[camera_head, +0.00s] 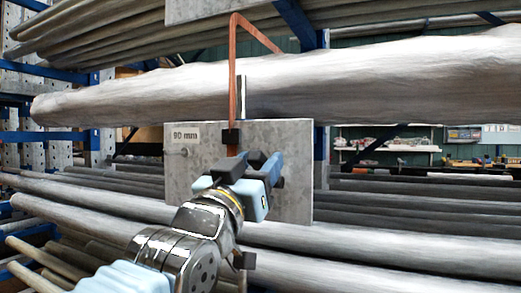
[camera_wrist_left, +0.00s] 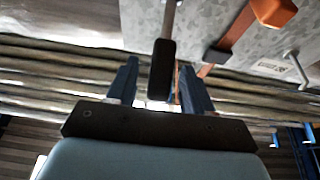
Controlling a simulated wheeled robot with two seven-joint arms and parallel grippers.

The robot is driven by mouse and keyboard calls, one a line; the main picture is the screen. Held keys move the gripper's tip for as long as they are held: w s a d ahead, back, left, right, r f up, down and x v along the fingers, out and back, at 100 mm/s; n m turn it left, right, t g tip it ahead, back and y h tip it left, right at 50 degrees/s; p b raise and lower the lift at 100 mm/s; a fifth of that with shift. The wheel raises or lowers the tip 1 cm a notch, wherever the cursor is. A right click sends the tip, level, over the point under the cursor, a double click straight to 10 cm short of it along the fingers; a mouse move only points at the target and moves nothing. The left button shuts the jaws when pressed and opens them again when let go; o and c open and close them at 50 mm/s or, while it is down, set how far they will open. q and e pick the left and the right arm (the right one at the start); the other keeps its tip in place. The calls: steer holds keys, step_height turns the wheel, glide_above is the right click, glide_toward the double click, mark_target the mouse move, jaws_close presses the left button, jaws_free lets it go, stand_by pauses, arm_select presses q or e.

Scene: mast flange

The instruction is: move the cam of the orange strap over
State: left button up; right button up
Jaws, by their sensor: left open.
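The orange strap (camera_head: 233,70) runs over the pale grey mast (camera_head: 400,85) and down the front of a grey metal plate (camera_head: 290,150). A small black buckle (camera_head: 231,137) sits on the strap at the plate's top; its lower part is behind my gripper. My left gripper (camera_head: 252,166) is open in front of the plate, just below the buckle. In the left wrist view, a black grip on a metal stem (camera_wrist_left: 161,70) shows between the two blue fingers; I cannot tell whether they touch it. The orange strap (camera_wrist_left: 236,33) shows beside it. My right gripper is out of view.
A "90 mm" label (camera_head: 185,135) and a short peg (camera_head: 183,152) are on the plate's left side. Several long poles (camera_head: 400,240) lie on racks below and behind. Blue rack posts (camera_head: 320,160) stand behind the plate.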

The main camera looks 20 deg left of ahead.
arm_select(q)
steer(key=shift+x, duration=0.9)
jaws_close()
